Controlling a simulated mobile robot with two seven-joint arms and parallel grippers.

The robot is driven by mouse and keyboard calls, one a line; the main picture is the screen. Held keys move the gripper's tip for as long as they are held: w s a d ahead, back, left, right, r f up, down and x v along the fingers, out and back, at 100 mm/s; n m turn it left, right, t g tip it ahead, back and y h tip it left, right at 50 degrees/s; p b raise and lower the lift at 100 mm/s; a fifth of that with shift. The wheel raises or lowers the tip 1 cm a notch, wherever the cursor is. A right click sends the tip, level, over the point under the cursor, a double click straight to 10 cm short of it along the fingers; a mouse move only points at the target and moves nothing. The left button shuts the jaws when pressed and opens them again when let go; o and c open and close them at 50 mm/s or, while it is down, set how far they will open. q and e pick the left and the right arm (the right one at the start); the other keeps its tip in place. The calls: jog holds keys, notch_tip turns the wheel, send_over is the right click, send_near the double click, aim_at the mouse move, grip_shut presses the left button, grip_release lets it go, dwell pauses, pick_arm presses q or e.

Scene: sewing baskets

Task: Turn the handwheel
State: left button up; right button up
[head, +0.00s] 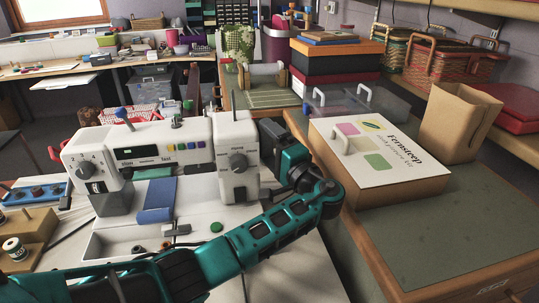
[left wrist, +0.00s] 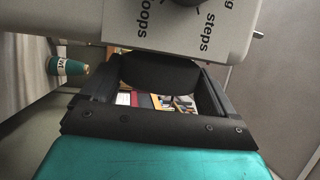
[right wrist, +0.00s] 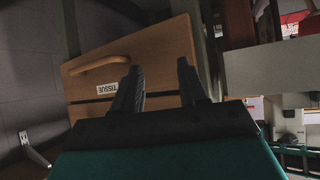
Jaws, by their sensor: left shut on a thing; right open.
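The white sewing machine (head: 190,148) stands on the white table, with dials and coloured buttons on its front. Its dark round handwheel (left wrist: 160,72) shows between the fingers in the left wrist view, beside the machine body marked "steps". My left arm reaches across the front of the machine, and my left gripper (head: 280,142) is at its right end, shut on the handwheel. In the head view the gripper largely hides the handwheel. My right gripper (right wrist: 160,75) is open and empty in the right wrist view; it is not seen in the head view.
A large "Fernsteep" box (head: 375,160) and a paper bag (head: 458,118) stand on the green-topped counter at the right. Thread spools on a wooden stand (head: 25,235) are at the left. A wooden drawer front labelled "TISSUE" (right wrist: 150,50) is beyond my right gripper.

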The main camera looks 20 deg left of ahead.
pick_arm(q)
jog(key=shift+f, duration=0.25)
jog(key=shift+r+y+b, duration=0.15)
jog(key=shift+y+b, duration=0.15)
jog(key=shift+b, duration=0.1)
pick_arm(e)
jog(key=shift+w+a+r, duration=0.15)
jog(key=shift+w+a, duration=0.25)
jog(key=shift+w, duration=0.1)
jog(key=shift+r, duration=0.1)
pick_arm(q)
jog(key=o, duration=0.8)
pick_arm(e)
jog(key=shift+d, duration=0.1)
pick_arm(q)
jog(key=shift+r, duration=0.1)
